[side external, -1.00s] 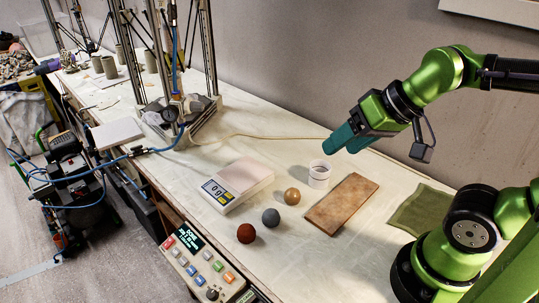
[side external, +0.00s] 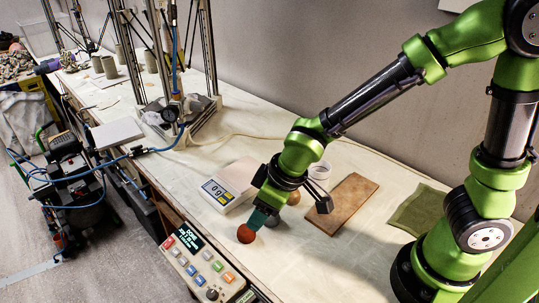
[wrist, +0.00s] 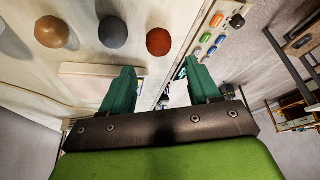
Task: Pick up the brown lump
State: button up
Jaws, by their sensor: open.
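A round reddish-brown lump (side external: 246,235) rests near the front edge of the table. My gripper (side external: 258,219) points down just above and behind it in the side view, its teal fingers close to the lump. In the wrist view my gripper (wrist: 160,68) is open and empty, and the reddish-brown lump (wrist: 159,42) lies just past the fingertips, lined up with the gap. A grey lump (wrist: 113,32) and a tan lump (wrist: 51,32) lie beside it in a row. In the side view my gripper and wrist partly hide these two.
A scale (side external: 217,193) reading 0 g stands left of my gripper. A white cup (side external: 318,176), a brown board (side external: 341,204) and a green cloth (side external: 420,211) lie to the right. A control panel (side external: 203,264) with coloured buttons is at the table's front edge.

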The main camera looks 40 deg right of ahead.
aim_at(250, 231)
jog(key=x, duration=0.4)
jog(key=shift+w+f, duration=0.1)
jog(key=shift+f, duration=0.15)
jog(key=shift+x, duration=2.65)
jog(key=shift+d, duration=0.1)
jog(key=shift+c, duration=0.2)
jog(key=c, duration=0.8)
